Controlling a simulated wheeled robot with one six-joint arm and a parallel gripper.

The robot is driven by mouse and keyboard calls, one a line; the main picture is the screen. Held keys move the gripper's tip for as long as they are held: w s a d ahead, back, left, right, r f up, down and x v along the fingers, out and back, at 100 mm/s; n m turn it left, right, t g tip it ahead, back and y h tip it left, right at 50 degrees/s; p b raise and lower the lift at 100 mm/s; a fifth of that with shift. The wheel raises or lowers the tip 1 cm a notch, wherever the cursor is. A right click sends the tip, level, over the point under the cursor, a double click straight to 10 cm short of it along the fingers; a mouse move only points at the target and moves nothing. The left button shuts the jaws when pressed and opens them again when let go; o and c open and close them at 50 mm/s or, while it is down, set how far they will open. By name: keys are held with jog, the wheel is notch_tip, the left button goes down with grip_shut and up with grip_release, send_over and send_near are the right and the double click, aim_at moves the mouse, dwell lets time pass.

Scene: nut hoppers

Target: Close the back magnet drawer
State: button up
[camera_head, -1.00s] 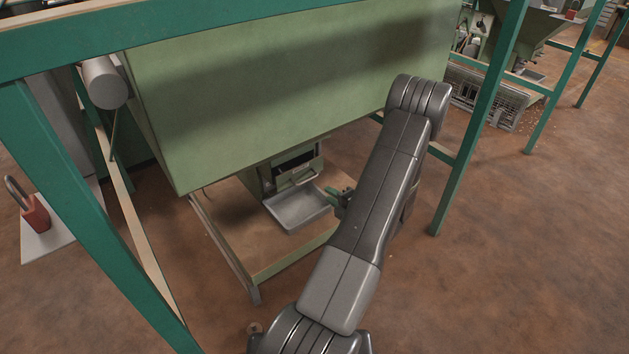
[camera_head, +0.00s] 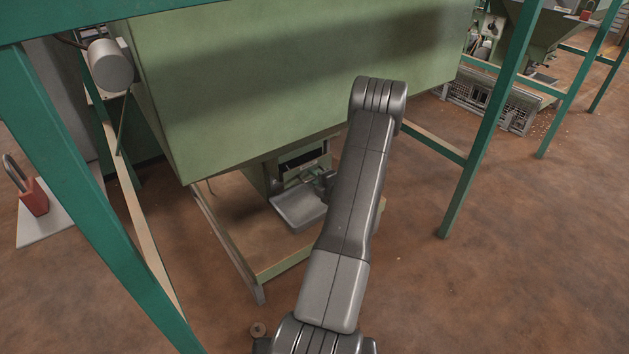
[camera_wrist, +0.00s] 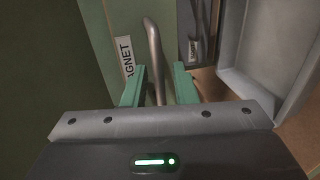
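The magnet drawer's front, with a white "MAGNET" label (camera_wrist: 126,58), shows in the wrist view. Its curved metal handle (camera_wrist: 153,50) runs down between the fingers of my gripper (camera_wrist: 158,84). The green fingers stand apart, with a gap visible on each side of the handle. In the head view my gripper (camera_head: 322,180) is at the front of the green housing (camera_head: 258,180) under the hopper, partly hidden by my arm. The drawer front (camera_head: 303,172) shows below a dark slot. How far the drawer stands out is hard to tell.
A grey tray (camera_head: 290,213) sits just below the drawer; its wall also shows in the wrist view (camera_wrist: 255,65). The big green hopper (camera_head: 260,85) hangs above. Green frame posts (camera_head: 478,145) stand at both sides. Open floor lies at the right.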

aim_at(307, 178)
jog(key=shift+w+a, duration=0.1)
grip_shut()
jog(key=x, duration=0.4)
jog(key=shift+r, duration=0.4)
jog(key=shift+c, duration=1.6)
grip_release()
jog(key=shift+r, duration=0.1)
jog(key=o, duration=0.3)
jog(key=shift+w, duration=0.1)
